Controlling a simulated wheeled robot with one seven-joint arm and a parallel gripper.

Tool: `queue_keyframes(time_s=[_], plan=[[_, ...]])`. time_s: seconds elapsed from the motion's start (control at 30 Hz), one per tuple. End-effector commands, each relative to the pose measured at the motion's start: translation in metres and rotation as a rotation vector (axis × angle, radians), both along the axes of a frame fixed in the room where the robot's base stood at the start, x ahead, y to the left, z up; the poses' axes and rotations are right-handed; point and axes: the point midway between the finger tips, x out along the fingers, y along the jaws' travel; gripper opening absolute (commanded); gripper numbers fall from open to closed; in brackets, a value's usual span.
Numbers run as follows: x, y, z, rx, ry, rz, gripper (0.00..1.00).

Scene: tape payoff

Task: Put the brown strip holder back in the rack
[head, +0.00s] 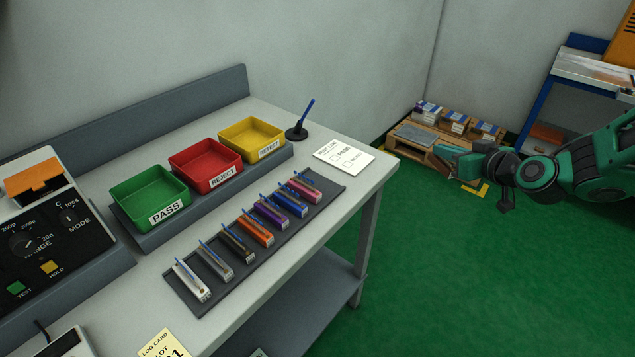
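A dark rack (240,277) lies on the workbench and carries a row of slim strip holders, each with a blue strip along its top. The dark brown strip holder (238,244) is in this row, between a grey holder (215,261) and an orange holder (257,234). Whether it is fully seated is too small to tell. My gripper (448,153) is at the right, far from the rack and beyond the bench's right end. Its fingers point left, and I cannot tell whether they are open or shut.
Green PASS (150,195), red REJECT (206,165) and yellow RETEST (252,138) bins stand behind the rack. A meter (50,230) is at left, a pen stand (297,133) and card (344,158) at the bench's right end. A pallet with boxes (428,112) stands beyond. Green floor is clear.

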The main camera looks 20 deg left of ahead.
Motion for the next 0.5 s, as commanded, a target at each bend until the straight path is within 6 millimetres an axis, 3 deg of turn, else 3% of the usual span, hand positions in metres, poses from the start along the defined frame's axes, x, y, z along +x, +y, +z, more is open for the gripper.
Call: queue_keyframes(time_s=[0.03, 0.1, 0.27, 0.5], plan=[[-0.008, 0.032, 0.008, -0.001, -0.004, 0.051, 0.0], [-0.02, 0.069, 0.016, -0.002, -0.003, 0.107, 0.0], [-0.056, 0.149, 0.034, -0.003, -0.003, 0.229, 0.0], [-0.129, 0.256, 0.066, 0.0, -0.006, 0.398, 0.0]])
